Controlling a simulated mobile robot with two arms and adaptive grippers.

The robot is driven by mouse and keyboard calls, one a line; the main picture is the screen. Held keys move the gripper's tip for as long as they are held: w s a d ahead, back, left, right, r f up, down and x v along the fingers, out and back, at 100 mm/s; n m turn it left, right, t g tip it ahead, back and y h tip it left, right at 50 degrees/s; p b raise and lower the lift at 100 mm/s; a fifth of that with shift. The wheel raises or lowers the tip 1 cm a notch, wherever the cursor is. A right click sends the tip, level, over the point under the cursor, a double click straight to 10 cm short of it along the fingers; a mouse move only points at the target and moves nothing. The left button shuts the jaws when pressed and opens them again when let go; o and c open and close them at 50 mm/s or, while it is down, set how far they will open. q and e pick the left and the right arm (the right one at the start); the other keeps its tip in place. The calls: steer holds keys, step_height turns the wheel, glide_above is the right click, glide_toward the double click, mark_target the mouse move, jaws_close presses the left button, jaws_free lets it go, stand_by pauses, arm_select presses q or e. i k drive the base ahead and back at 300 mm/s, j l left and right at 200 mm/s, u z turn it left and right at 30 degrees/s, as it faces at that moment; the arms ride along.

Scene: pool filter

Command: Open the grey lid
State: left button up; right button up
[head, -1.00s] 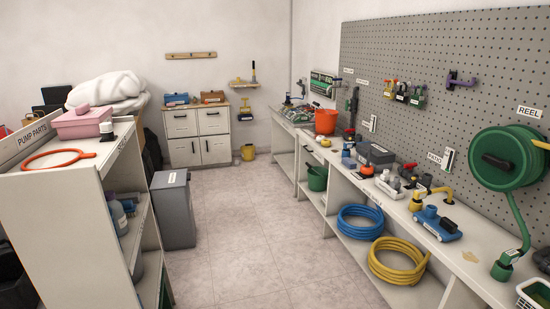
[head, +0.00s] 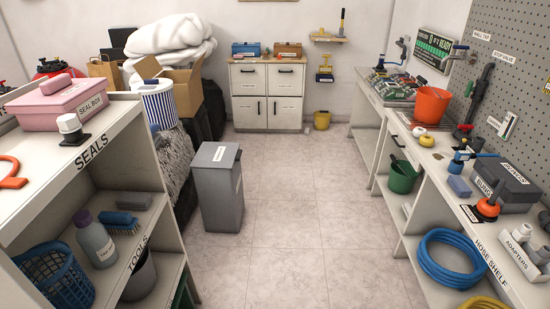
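A grey bin (head: 219,198) stands upright on the tiled floor, just right of the left shelf unit. Its flat grey lid (head: 215,155) is shut and has a white label on top. A pale strip label runs down the bin's right side. Neither of my grippers shows in the head view.
The left shelf unit (head: 115,142) holds a pink seal box (head: 60,101), bottles and a blue basket (head: 55,276). A workbench with a blue hose (head: 452,262) runs along the right. A white cabinet (head: 267,93) stands at the back. The floor (head: 293,220) between is clear.

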mark_target(211, 156)
steer(key=i+l+u, duration=0.65)
steer(key=i, duration=0.25)
steer(key=i+l+u, duration=0.1)
steer(key=i, duration=0.25)
steer(key=i+l+u, duration=0.15)
steer(key=i, duration=0.25)
steer(key=l, duration=0.1)
